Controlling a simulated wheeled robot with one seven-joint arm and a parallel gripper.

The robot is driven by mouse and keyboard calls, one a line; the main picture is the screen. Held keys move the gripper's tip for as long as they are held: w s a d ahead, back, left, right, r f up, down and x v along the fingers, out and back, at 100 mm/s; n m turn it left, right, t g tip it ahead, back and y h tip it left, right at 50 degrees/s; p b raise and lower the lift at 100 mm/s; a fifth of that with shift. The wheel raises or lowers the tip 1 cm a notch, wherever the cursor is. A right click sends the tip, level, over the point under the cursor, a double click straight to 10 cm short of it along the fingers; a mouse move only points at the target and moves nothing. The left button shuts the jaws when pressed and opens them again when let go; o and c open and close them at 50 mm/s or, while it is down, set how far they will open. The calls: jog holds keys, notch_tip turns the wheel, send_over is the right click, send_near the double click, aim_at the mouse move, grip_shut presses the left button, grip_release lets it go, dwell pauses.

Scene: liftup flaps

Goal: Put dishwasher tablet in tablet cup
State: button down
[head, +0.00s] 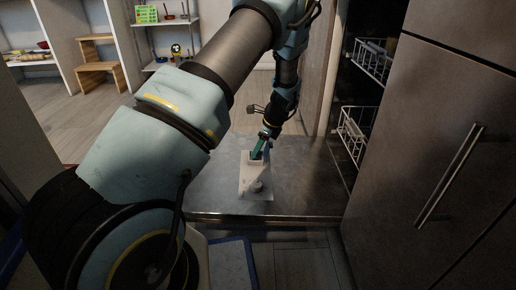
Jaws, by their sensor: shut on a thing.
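The dishwasher door (310,178) lies open and flat, a dark metal surface. On it sits a pale dispenser panel (247,188) with a raised round part near its front end. The tablet cup (252,163) appears to be the recess at the panel's back end, partly covered by my gripper. My gripper (256,156) points down at this back end, its fingers close together on the tablet. The tablet itself is too small and covered to make out. I cannot tell whether it touches the cup.
Pulled-out wire racks (352,131) stand right of the door. A dark cabinet front with a long handle (450,176) fills the right side. Shelves and a wooden step stool (98,67) stand far back left. The door surface around the panel is clear.

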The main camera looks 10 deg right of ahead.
jog(key=shift+f, duration=0.45)
jog(key=c, duration=0.7)
grip_release()
jog(key=shift+o, duration=1.3)
jog(key=shift+s+f, duration=0.1)
jog(key=shift+a, duration=0.1)
